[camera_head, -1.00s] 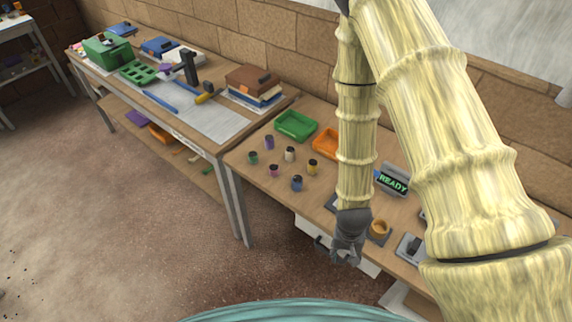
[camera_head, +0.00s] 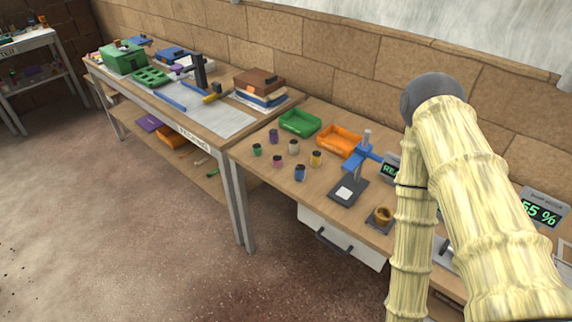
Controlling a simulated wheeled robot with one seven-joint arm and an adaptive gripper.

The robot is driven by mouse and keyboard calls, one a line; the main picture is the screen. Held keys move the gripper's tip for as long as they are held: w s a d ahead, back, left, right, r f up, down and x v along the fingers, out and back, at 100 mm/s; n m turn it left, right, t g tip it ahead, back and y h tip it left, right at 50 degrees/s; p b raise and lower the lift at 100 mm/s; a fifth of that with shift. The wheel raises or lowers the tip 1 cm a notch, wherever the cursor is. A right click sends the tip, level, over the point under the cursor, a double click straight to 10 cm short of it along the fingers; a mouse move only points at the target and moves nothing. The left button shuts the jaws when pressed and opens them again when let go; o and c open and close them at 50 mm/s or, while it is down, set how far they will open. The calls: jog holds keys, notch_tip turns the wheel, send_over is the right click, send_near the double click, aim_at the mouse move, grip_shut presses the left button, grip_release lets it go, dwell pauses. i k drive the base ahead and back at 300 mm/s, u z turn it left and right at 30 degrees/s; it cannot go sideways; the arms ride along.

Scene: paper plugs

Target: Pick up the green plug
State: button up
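The green plug (camera_head: 257,149) stands upright on the near right table, at the left end of a loose group of small plugs. It is a small dark-topped cylinder with a green side. Nothing touches it, and no part of my arm covers it. My arm hangs down at the right of the picture, well to the right of the plug. My gripper is out of the picture, below the lower edge.
Purple (camera_head: 273,136), white (camera_head: 293,147), pink (camera_head: 277,161), yellow (camera_head: 316,158) and blue (camera_head: 299,173) plugs stand close by. A green tray (camera_head: 299,123) and an orange tray (camera_head: 339,141) lie behind. A blue-armed stand (camera_head: 347,190) is to the right.

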aim_at(256, 148)
jog(key=z, duration=0.4)
jog(key=k, duration=0.9)
jog(key=u, duration=0.35)
jog(key=i, duration=0.6)
jog(key=u, duration=0.75)
jog(key=i, duration=0.75)
jog(key=z, duration=0.05)
